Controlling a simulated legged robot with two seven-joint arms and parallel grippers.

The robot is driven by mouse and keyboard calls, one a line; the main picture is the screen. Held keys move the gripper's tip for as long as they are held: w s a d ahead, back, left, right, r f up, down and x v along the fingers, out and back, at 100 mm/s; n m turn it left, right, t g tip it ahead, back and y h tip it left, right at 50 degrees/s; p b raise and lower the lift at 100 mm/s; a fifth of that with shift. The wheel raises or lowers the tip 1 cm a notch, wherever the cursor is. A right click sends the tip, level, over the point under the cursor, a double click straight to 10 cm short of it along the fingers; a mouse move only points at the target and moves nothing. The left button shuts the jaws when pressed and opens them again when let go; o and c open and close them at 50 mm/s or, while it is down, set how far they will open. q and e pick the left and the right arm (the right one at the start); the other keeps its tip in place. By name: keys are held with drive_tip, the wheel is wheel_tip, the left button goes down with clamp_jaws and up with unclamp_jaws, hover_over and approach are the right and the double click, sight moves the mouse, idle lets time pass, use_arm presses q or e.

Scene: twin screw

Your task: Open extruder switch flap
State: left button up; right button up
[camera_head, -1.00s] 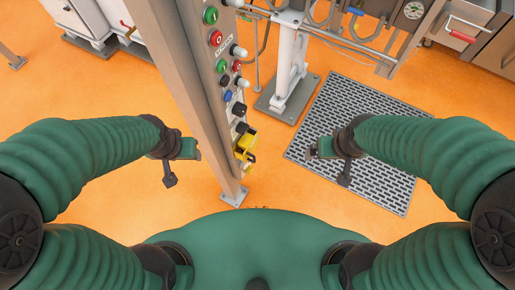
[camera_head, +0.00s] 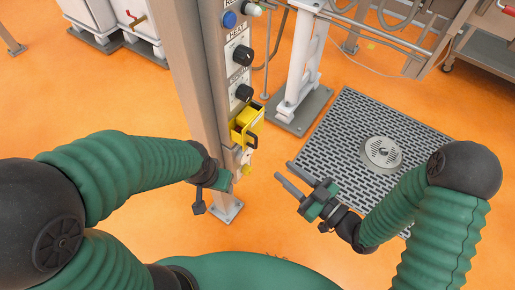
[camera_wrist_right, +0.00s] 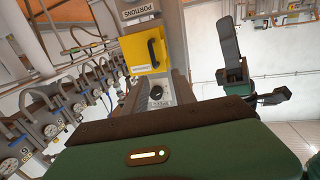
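The yellow switch flap (camera_head: 249,120) with its black handle is on the right face of the upright post, below two black knobs. The flap also shows upper centre in the right wrist view (camera_wrist_right: 136,54), with the handle at its right side; it looks closed there. My right gripper (camera_head: 284,170) is open and empty, its two fingers apart and pointing toward the post, below and to the right of the flap, not touching it. My left gripper (camera_head: 199,206) is beside the post's left side, lower than the flap; its finger gap is not clear.
The grey post (camera_head: 200,80) stands between my arms, with the control panel (camera_head: 238,55) on its side. A white stand (camera_head: 298,65) is behind. A floor grate (camera_head: 345,120) with a round metal cover (camera_head: 383,153) lies to the right. Orange floor is clear around the post's base.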

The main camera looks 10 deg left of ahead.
approach(255, 142)
drive_tip(key=w, duration=0.2)
drive_tip(key=x, duration=0.3)
drive_tip(key=s+b+x, duration=0.1)
drive_tip(key=x, duration=0.1)
drive_tip(key=a+x, duration=0.1)
drive_tip(key=x, duration=0.2)
drive_tip(key=shift+s+a+r, duration=0.1)
drive_tip(key=shift+a, duration=0.1)
drive_tip(key=shift+d+r, duration=0.1)
drive_tip(key=shift+d, duration=0.85)
drive_tip(key=shift+c, duration=1.9)
drive_tip(key=shift+a, duration=0.15)
drive_tip(key=shift+c, duration=1)
drive_tip(key=shift+a, duration=0.35)
clamp_jaws()
use_arm(q)
drive_tip(key=shift+d+f, duration=0.25)
drive_tip(key=shift+d, duration=0.3)
drive_tip(key=shift+d+f, duration=0.25)
drive_tip(key=shift+d, duration=0.3)
use_arm(e)
drive_tip(key=shift+d, duration=0.1)
